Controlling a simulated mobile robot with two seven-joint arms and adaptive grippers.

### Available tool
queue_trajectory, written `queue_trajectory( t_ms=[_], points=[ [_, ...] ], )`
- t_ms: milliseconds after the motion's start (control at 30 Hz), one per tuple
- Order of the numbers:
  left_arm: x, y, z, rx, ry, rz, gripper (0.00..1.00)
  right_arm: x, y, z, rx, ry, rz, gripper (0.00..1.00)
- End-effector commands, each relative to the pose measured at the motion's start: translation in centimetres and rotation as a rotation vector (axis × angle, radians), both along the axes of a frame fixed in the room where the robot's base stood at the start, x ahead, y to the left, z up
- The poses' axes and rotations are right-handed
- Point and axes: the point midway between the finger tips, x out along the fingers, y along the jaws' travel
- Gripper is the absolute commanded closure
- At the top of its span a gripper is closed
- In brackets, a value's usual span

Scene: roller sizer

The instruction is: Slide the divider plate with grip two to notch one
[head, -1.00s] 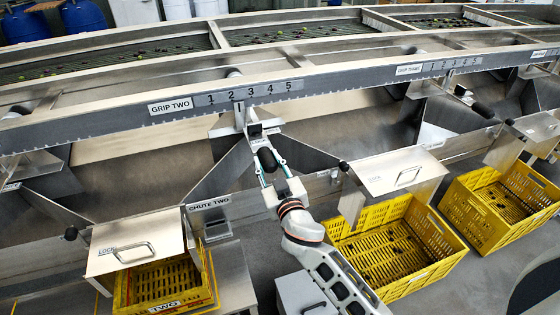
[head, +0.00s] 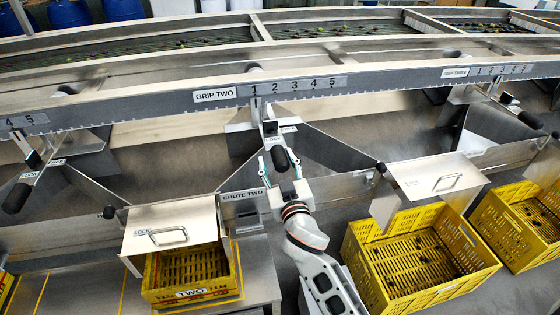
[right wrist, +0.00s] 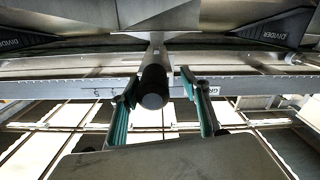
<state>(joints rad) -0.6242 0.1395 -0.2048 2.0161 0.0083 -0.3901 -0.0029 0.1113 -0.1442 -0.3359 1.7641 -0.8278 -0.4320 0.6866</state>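The scale labelled GRIP TWO (head: 215,95) runs along the long rail with marks one to five. The hanger (head: 256,108) of the divider plate (head: 243,182) stands at about mark 1; exact seating in a notch is too small to tell. Its black grip (head: 280,157) points down towards me, and it also shows in the right wrist view (right wrist: 153,88). My right gripper (head: 279,168) has a finger on each side of the grip. In the right wrist view the fingers are apart, with a clear gap at the right finger (right wrist: 200,108). My left gripper is not in view.
Below are the CHUTE TWO lid (head: 172,226), a yellow crate marked TWO (head: 190,290) and another yellow crate (head: 420,285). Neighbouring black grips (head: 16,198) and (head: 530,120) stand to either side. A second metal lid (head: 436,180) lies right of my arm.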

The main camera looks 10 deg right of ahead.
Motion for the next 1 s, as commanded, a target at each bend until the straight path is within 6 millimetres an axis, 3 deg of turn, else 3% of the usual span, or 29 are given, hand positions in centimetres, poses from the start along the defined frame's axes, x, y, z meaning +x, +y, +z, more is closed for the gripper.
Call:
queue_trajectory(
  t_ms=[333, 700, 1000],
  points=[
    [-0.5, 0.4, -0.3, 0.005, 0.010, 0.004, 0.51, -0.4, -0.3, 0.0, -0.002, 0.000, -0.006, 0.55],
    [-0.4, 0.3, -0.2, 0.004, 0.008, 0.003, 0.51, -5.7, -0.4, -0.1, 0.000, 0.002, -0.005, 0.55],
    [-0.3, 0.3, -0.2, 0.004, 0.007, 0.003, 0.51, -7.5, -0.5, 0.0, -0.002, 0.000, -0.003, 0.55]
  ],
)
